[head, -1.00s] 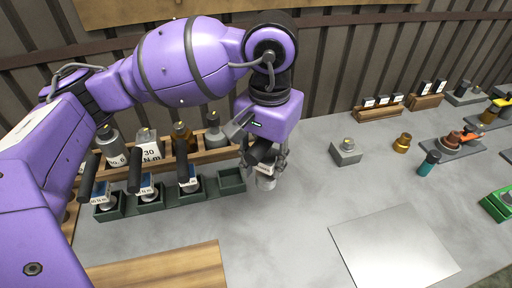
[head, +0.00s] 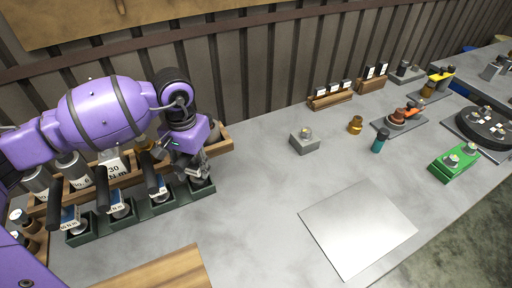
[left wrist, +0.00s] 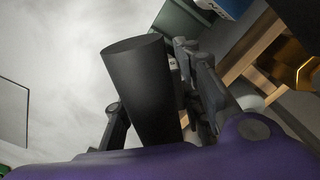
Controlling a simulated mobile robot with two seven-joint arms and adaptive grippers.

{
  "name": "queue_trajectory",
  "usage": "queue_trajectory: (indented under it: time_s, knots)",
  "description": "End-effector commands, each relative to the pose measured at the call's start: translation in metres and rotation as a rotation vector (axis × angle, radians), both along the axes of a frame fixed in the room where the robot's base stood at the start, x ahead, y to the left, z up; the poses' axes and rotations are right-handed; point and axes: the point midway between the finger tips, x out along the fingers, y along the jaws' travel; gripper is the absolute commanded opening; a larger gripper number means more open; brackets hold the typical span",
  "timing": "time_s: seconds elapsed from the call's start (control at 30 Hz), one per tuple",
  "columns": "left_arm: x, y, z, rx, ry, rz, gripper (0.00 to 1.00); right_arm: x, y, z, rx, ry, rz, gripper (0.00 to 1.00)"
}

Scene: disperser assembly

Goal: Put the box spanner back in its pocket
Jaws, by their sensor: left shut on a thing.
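My left gripper (head: 196,171) points down at the right end of the dark green pocket tray (head: 179,207). It is shut on the box spanner, whose black tapered handle (left wrist: 145,90) rises between the fingers in the left wrist view. In the head view the gripper hides most of the spanner. Its lower grey part shows at the rightmost pocket; I cannot tell whether it is inside or just above it. The other pockets hold black-handled tools (head: 103,197) with labels. My right gripper is not in view.
A wooden rack (head: 220,145) with several bottles stands behind the tray. A grey block (head: 304,141), a brass part (head: 355,125), a teal bottle (head: 379,142) and a silver plate (head: 358,228) lie to the right. The bench between tray and plate is clear.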

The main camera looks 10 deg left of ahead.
Motion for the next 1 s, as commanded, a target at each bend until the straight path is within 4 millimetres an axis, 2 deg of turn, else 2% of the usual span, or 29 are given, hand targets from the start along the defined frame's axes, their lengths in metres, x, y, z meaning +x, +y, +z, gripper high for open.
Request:
queue_trajectory:
  time_s: [0.13, 0.5, 0.53, 0.63, 0.67, 1.0]
  knots:
    - [-0.001, -0.001, -0.017, -0.002, 0.002, -0.001, 0.00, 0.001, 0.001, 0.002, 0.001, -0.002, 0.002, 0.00]
    - [-0.001, 0.000, -0.023, 0.000, 0.003, -0.001, 0.00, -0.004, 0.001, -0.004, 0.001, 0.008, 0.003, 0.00]
    - [-0.002, 0.000, -0.023, 0.001, 0.005, -0.001, 0.36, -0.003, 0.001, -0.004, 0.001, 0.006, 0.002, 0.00]
    - [-0.002, 0.000, -0.022, 0.000, 0.003, 0.000, 0.49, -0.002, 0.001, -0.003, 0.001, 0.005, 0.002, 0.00]
    - [-0.001, 0.000, -0.022, 0.000, 0.003, 0.000, 0.52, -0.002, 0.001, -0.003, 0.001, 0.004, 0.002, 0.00]
    - [-0.001, -0.001, -0.018, -0.001, 0.002, 0.000, 0.52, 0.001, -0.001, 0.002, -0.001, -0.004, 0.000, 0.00]
